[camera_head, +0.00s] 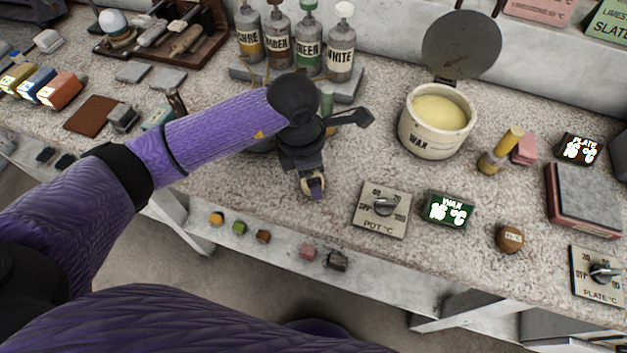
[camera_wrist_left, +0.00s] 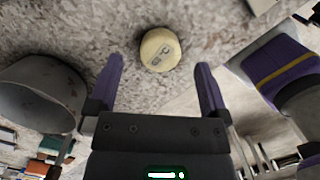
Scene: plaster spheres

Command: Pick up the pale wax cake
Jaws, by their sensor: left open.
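The pale wax cake (camera_wrist_left: 160,49) is a small round cream disc with dark marks on its top. In the left wrist view it lies on the speckled bench top, ahead of and between the fingertips of my left gripper (camera_wrist_left: 160,64). The fingers are spread with a gap on both sides of the cake, and they do not appear to touch it. In the head view my left gripper (camera_head: 314,178) points down at the bench near its front edge. A pale patch of the cake (camera_head: 317,187) shows there, mostly hidden by the gripper. My right gripper is not seen.
An open wax pot (camera_head: 432,143) stands to the right with its lid raised. Labelled bottles (camera_head: 341,48) stand behind the gripper. The pot dial (camera_head: 381,208) and wax display (camera_head: 449,210) lie just right of it. Small coloured pieces (camera_head: 239,228) line the lower ledge in front.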

